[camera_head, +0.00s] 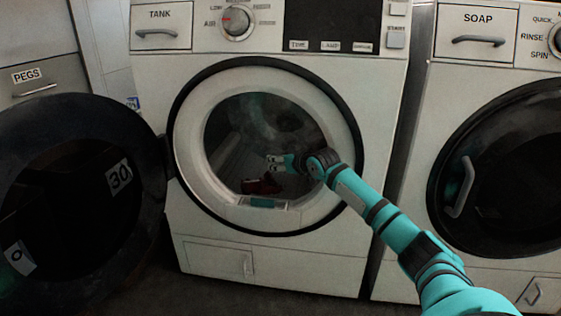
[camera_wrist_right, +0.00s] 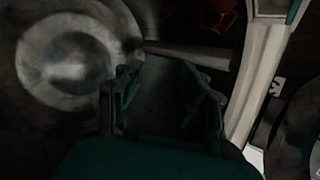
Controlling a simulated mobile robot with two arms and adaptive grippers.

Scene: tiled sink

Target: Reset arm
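My right arm (camera_head: 380,212) reaches from the lower right into the round opening of the middle machine (camera_head: 287,256). My right gripper (camera_head: 271,163) is inside the opening, above and slightly right of a dark red cloth-like item (camera_head: 262,185) in the drum. In the right wrist view, the two fingers of the right gripper (camera_wrist_right: 160,75) stand apart with nothing visible between them. A red item (camera_wrist_right: 208,25) shows beyond the fingers at the top, apart from them. My left gripper is not in view.
The machine's round door (camera_head: 75,200) hangs open at the left. A drawer marked PEGS (camera_head: 40,75) is at the upper left.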

